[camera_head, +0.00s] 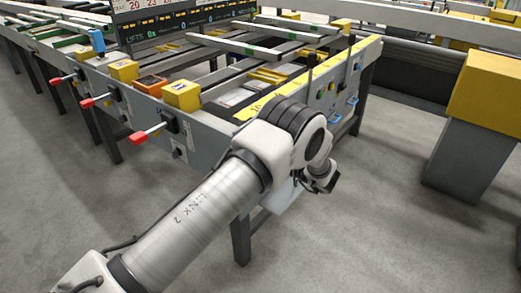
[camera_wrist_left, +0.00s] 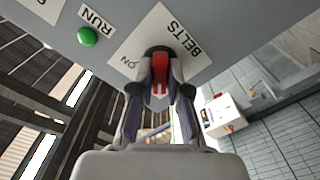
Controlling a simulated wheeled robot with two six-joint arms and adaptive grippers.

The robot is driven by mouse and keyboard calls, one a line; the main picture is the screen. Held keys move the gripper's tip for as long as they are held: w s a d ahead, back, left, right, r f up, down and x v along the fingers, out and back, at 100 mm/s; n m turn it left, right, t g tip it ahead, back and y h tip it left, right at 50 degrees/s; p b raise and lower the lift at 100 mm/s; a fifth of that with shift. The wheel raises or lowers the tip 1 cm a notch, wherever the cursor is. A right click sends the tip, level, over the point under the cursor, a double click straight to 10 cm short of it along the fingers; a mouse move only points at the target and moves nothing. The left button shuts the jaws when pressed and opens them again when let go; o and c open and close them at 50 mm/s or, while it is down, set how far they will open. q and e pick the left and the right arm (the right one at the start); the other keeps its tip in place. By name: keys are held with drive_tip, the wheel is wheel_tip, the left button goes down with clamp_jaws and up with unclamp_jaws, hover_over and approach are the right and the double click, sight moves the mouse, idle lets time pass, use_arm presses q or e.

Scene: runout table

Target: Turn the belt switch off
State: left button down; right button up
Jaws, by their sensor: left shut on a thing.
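The belt switch has a red handle (camera_wrist_left: 160,66) on a dark round base, set on a white plate (camera_wrist_left: 187,27) lettered BELTS, with ON at one corner. In the left wrist view my left gripper (camera_wrist_left: 160,88) is shut on the red handle, a finger on each side. The fingers hide part of the handle and plate, and I see no OFF lettering. In the head view my left arm reaches to the end of the table, where my left gripper (camera_head: 326,183) is partly seen and the switch is hidden. My right gripper is in neither view.
A green RUN button (camera_wrist_left: 87,37) sits on the same panel beside the switch. Several red-handled levers, such as one lever (camera_head: 140,137), stick out along the table's long side. A yellow-topped cabinet (camera_head: 490,85) stands at the right, with clear floor between.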

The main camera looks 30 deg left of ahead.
use_arm(q)
drive_tip(key=shift+n, duration=0.3)
drive_tip(key=c, duration=1.1)
unclamp_jaws()
drive_tip(key=shift+c, duration=0.2)
drive_tip(key=d, duration=1.2)
drive_tip(key=shift+s, duration=0.45)
drive_tip(key=shift+f, duration=0.1)
